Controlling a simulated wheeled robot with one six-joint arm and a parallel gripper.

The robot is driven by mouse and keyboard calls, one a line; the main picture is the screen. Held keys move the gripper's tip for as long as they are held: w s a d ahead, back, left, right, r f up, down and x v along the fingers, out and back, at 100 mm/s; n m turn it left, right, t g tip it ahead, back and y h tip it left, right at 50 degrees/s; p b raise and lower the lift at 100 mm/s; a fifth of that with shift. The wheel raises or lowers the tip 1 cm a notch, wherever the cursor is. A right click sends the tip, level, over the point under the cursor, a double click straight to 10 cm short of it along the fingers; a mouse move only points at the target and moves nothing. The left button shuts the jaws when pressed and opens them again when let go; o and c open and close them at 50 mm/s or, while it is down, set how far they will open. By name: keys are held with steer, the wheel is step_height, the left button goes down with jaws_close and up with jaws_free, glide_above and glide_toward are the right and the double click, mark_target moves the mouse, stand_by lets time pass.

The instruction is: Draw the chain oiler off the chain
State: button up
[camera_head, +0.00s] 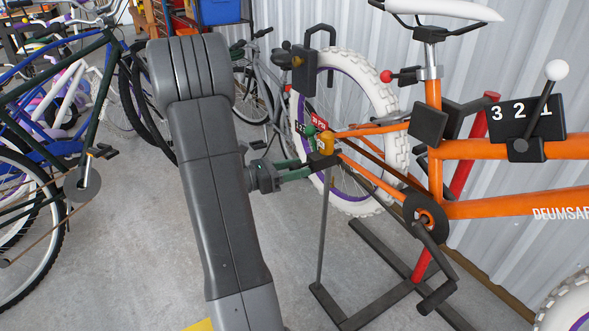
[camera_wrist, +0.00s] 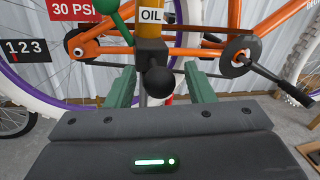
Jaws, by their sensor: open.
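The chain oiler (camera_head: 326,142) has a yellow-orange body, a green ball lever and a black block below, beside the rear wheel of the orange bike. In the wrist view the oiler (camera_wrist: 149,28) shows its OIL label, with a black ball knob (camera_wrist: 158,82) facing me. My gripper (camera_head: 306,168) reaches it from the left. In the wrist view my gripper's green fingers (camera_wrist: 160,75) are open on either side of the knob, with gaps showing. The chain (camera_wrist: 200,52) runs behind the oiler to the crank; their contact is hidden.
The orange bike (camera_head: 515,149) stands on a dark floor stand (camera_head: 383,307). A thin upright rod (camera_head: 324,225) rises below the oiler. A 30 PSI sign (camera_wrist: 73,9) and number plate (camera_wrist: 27,50) are close by. Other bikes stand left; the floor between is clear.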

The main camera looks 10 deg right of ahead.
jaws_close()
steer(key=shift+s+a+r+p, duration=0.15)
steer(key=shift+a+p, duration=0.35)
steer(key=shift+p, duration=0.2)
steer(key=shift+a, duration=0.15)
steer(key=shift+s+f, duration=0.1)
steer(key=shift+f, duration=0.15)
jaws_free()
steer(key=shift+a, duration=0.15)
steer(key=shift+r, duration=0.1)
steer(key=s+a+p, duration=0.2)
steer(key=a+p, duration=0.1)
steer(key=a, duration=1)
steer(key=shift+a+p, duration=0.35)
